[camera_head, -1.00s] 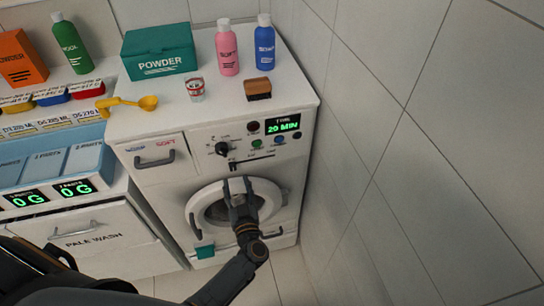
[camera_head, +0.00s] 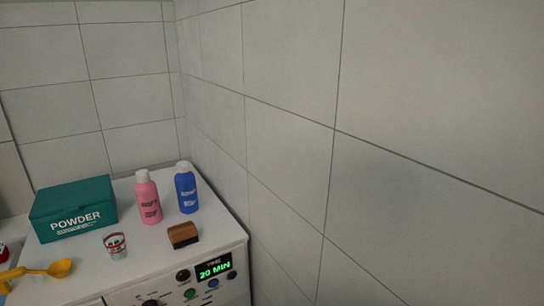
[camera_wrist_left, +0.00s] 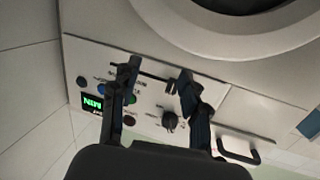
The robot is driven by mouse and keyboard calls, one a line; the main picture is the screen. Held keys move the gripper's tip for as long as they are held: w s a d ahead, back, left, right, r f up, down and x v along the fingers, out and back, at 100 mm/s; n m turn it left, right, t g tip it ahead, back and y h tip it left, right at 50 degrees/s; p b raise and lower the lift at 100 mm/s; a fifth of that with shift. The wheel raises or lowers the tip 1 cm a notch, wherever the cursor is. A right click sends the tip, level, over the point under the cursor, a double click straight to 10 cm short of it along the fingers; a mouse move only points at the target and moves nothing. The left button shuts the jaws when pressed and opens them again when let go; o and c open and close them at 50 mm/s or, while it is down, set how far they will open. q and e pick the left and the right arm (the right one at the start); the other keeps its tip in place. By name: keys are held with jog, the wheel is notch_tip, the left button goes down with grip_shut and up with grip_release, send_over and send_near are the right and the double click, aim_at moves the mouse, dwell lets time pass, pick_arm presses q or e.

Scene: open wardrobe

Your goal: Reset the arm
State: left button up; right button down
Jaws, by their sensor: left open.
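My left gripper (camera_wrist_left: 158,76) shows in the left wrist view with its two dark fingers apart and nothing between them. It is in front of the white washing machine's control panel (camera_wrist_left: 150,95), which appears turned over in this view. Whether a finger touches the panel cannot be told. The round door (camera_wrist_left: 225,40) is at the top of the wrist view and a dark drawer handle (camera_wrist_left: 240,150) is at the lower right. Neither gripper shows in the head view, and my right gripper is in no view.
On the machine's top (camera_head: 150,250) stand a teal powder box (camera_head: 75,210), a pink bottle (camera_head: 147,200), a blue bottle (camera_head: 186,192), a small cup (camera_head: 116,247), a brown brush (camera_head: 183,236) and a yellow scoop (camera_head: 45,270). A tiled wall (camera_head: 390,150) closes the right side.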

pick_arm(q)
jog(key=s+d+f+m+g+h+b, duration=0.1)
jog(key=s+d+f+m+g+h, duration=0.1)
jog(key=s+f, duration=0.45)
jog(key=s+d+f+m+g+h+b, duration=0.1)
jog(key=s+f+g+h, duration=0.15)
jog(key=f, duration=0.65)
jog(key=s+d+f+m+g+h+b, duration=0.1)
jog(key=s+d+f+m+h, duration=0.15)
jog(key=s+f, duration=0.35)
jog(key=s+a+f+g, duration=0.2)
jog(key=s+f, duration=0.3)
jog(key=s, duration=0.3)
jog(key=s+a+f+g+b, duration=0.1)
jog(key=s+f+g, duration=0.3)
jog(key=s, duration=0.5)
jog(key=s+a+f+g, duration=0.2)
jog(key=s+f+g, duration=0.1)
jog(key=s+f, duration=0.3)
jog(key=s, duration=0.2)
jog(key=shift+s+a+m+y+b, duration=0.3)
jog(key=shift+a+m+b, duration=0.05)
jog(key=shift+a+b, duration=0.05)
jog(key=shift+w, duration=0.1)
